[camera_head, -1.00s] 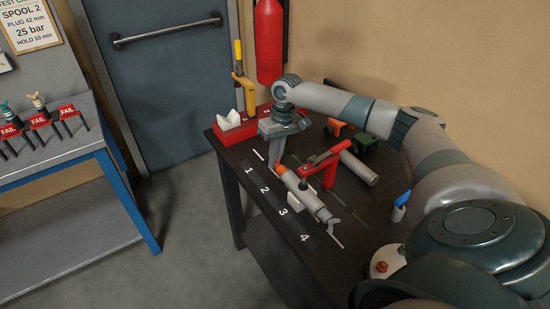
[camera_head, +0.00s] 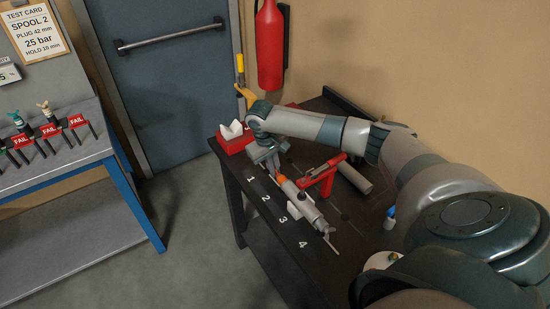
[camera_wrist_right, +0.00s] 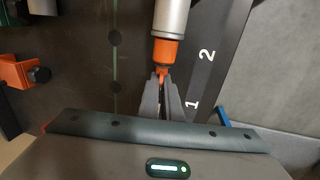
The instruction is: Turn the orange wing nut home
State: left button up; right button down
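The orange wing nut (camera_wrist_right: 163,73) sits at the near end of a grey cylindrical plug (camera_wrist_right: 171,17), behind an orange collar. In the head view the plug (camera_head: 308,207) lies along the dark bench, with its orange end (camera_head: 281,180) towards my right gripper (camera_head: 277,174). In the right wrist view my right gripper (camera_wrist_right: 162,80) has its two fingers close together on either side of the nut's narrow orange part. They appear shut on it and hide part of it. My left gripper is not in view.
A red clamp-like stand (camera_head: 322,174) rises beside the plug, with a grey cylinder (camera_head: 355,178) behind it. A red block with a white top (camera_head: 234,138) stands at the bench's far left corner. White numbers (camera_head: 266,198) mark the front edge. A workbench (camera_head: 60,165) stands left.

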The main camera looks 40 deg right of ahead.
jog(key=shift+a+r+h+p, duration=0.2)
jog(key=shift+r+h+p, duration=0.05)
jog(key=shift+h+p, duration=0.8)
jog(key=shift+w+f+h+p, duration=0.1)
jog(key=shift+f+h+p, duration=0.05)
jog(key=shift+h+p, duration=0.3)
jog(key=c, duration=2)
grip_release()
jog(key=shift+f, duration=0.1)
